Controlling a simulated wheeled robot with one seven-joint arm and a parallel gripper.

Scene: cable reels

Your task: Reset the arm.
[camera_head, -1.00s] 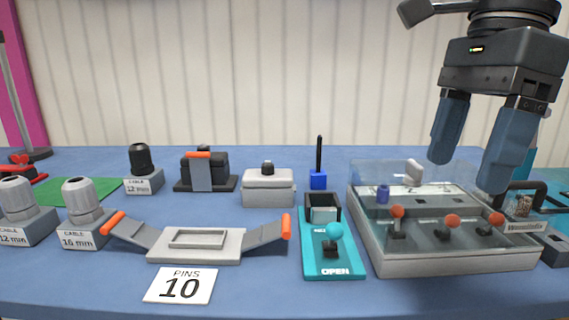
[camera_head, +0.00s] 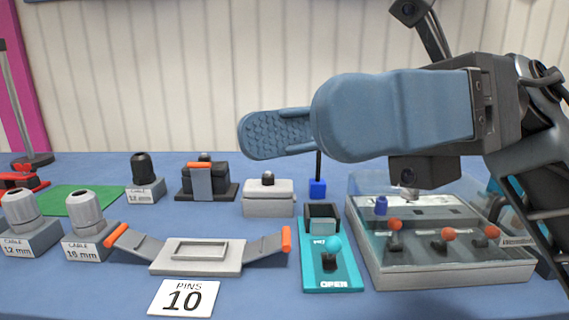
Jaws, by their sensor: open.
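My gripper (camera_head: 280,128) is in the upper middle and right of the head view, raised above the blue table (camera_head: 120,285). Its blue padded fingers point left, one largely in front of the other. It is open, and nothing shows between the fingers. My arm comes in from the right edge. The gripper hides part of the back wall, the top of a black rod on a blue block (camera_head: 318,188), and part of the back of the clear-covered box (camera_head: 450,278).
A grey tray with two orange-ended levers (camera_head: 197,268) lies at the front, behind a "PINS 10" card (camera_head: 184,298). A teal "OPEN" panel (camera_head: 331,275) is right of it. Cable glands (camera_head: 84,208) stand left. A green mat (camera_head: 80,198) lies behind them.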

